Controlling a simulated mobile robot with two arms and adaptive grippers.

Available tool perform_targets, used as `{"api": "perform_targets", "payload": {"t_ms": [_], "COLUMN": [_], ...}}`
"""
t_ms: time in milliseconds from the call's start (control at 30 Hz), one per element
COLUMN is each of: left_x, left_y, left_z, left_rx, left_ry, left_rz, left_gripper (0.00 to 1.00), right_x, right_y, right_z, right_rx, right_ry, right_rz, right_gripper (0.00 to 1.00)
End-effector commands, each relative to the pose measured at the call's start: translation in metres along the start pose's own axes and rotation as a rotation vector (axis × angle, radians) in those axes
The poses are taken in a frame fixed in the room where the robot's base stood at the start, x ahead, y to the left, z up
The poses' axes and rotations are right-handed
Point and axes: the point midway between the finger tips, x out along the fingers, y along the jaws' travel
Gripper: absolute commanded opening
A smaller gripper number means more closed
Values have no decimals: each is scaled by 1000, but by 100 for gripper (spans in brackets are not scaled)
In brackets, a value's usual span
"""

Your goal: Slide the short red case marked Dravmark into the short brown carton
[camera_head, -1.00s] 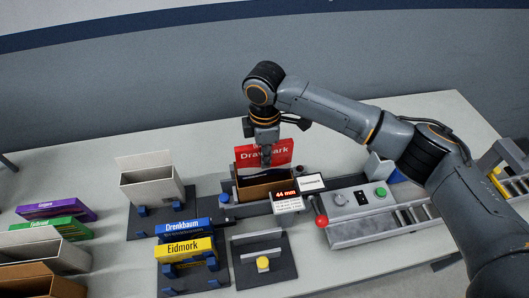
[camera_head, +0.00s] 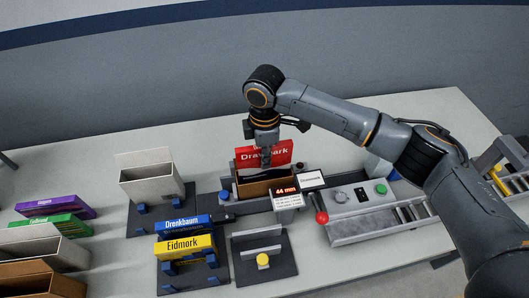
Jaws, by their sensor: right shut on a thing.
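The red case marked Dravmark (camera_head: 279,153) stands upright at the back of the short brown carton (camera_head: 262,187). Its lower edge is hidden, so I cannot tell whether it is inside the carton's mouth or behind it. The carton sits open-topped in a dark fixture behind a display reading 44 mm. My right gripper (camera_head: 265,160) reaches down from above and is shut on the red case; its fingertips are partly hard to make out. My left gripper is not in view.
A pale carton (camera_head: 152,184) stands in a fixture to the left. Blue (camera_head: 183,227) and yellow (camera_head: 186,246) cases stand in a front rack. Purple and green cases and more cartons are at far left. A control panel (camera_head: 362,197) with a red-knobbed lever (camera_head: 322,217) and roller conveyor lies right.

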Motion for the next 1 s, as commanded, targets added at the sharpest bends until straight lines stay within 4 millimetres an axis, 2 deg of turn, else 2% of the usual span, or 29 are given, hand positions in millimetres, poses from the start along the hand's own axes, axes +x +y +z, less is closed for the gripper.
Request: {"api": "perform_targets", "payload": {"t_ms": [1000], "left_x": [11], "left_y": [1], "left_z": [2], "left_rx": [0], "left_ry": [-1], "left_rz": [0], "left_gripper": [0], "right_x": [41], "right_y": [0], "right_z": [0], "right_rx": [0], "right_ry": [1], "right_rz": [0], "right_gripper": [0]}}
